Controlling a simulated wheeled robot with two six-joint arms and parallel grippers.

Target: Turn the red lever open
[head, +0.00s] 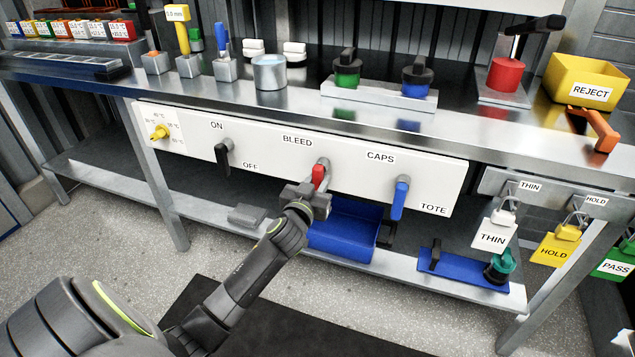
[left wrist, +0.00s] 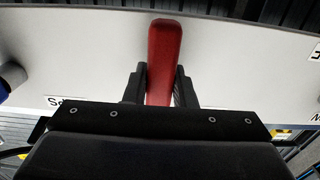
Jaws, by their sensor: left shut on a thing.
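The red lever (head: 319,175) hangs down from its pivot under the BLEED label on the white panel (head: 265,155). My left gripper (head: 316,190) is at the lever's lower part, with its fingers on both sides of it. In the left wrist view the red lever (left wrist: 164,60) stands between the two dark fingers (left wrist: 160,88), which are shut on it. The lower end of the lever is hidden by the gripper. My right gripper is in neither view.
A black lever (head: 222,158) is left of the red one, and a blue lever (head: 400,198) is to its right. A blue bin (head: 343,235) sits on the lower shelf just behind my left gripper. Padlocks with THIN (head: 492,236) and HOLD (head: 555,248) tags hang at the right.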

